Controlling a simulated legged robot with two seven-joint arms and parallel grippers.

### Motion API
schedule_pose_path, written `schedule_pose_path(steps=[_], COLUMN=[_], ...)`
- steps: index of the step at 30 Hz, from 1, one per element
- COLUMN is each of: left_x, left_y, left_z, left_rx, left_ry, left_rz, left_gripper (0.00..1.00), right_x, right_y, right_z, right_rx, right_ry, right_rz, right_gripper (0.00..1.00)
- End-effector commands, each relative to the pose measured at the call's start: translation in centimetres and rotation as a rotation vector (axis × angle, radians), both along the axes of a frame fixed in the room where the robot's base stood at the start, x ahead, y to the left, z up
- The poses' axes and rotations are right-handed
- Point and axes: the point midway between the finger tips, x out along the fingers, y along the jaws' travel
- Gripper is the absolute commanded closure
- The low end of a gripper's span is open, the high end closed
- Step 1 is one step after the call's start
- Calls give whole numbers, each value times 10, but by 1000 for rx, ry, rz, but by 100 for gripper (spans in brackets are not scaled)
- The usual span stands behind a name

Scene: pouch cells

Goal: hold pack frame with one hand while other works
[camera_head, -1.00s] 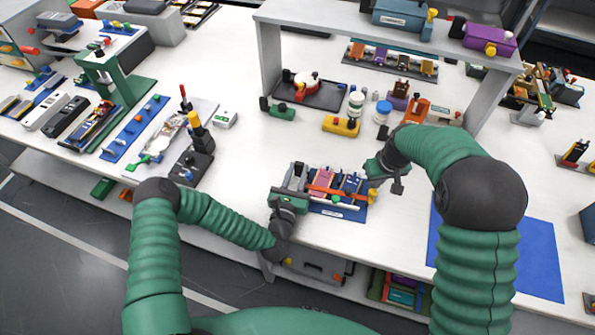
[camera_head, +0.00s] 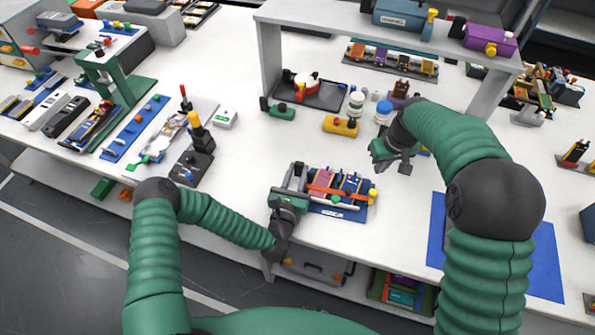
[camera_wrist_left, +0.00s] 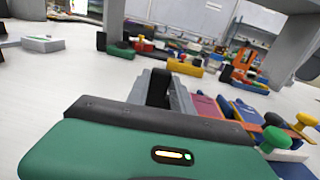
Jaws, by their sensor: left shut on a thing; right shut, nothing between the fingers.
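The pack frame (camera_head: 354,212) is a blue base with pink and blue cells, an orange-red strap across them and a white bar in front. It lies near the table's front edge. My left gripper (camera_head: 294,185) is shut on the left end of the pack frame. In the left wrist view the frame (camera_wrist_left: 290,168) is at the right, with yellow and green knobs, and the fingertips are partly hidden behind the green gripper body. My right gripper (camera_head: 379,155) is shut and empty, above the table behind and to the right of the frame, apart from it.
A yellow block (camera_head: 341,126), a white jar and a blue-capped jar (camera_head: 383,111) stand behind the frame, under a grey shelf (camera_head: 269,62). A blue mat (camera_head: 545,262) lies at right. A black stand with a yellow handle (camera_head: 193,160) is at left.

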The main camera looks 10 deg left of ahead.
Motion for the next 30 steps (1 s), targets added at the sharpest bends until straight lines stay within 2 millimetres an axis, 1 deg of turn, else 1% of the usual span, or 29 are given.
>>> schedule_pose_path(steps=[4,5,10,19,22,23,26,30], left_x=[0,0,0,-1,-9,-14,-36,-74], left_y=[0,0,0,0,1,1,2,4], left_z=[1,1,0,0,-1,-1,-2,-2], left_rx=[0,0,0,0,-1,-1,-4,-3], left_ry=[-1,-1,-1,0,2,3,5,6], left_rz=[0,0,0,-1,0,0,0,-1], left_gripper=[100,70,48,47,47,47,47,47], right_x=[0,0,0,0,0,0,0,0], right_y=[0,0,0,0,0,0,0,0], right_z=[0,0,-1,-1,-1,-1,-1,-1], right_rx=[0,0,0,0,0,0,0,0], right_ry=[0,0,0,0,0,0,0,0], right_rz=[0,0,0,0,0,0,0,0], right_gripper=[100,100,100,100,100,100,100,100])
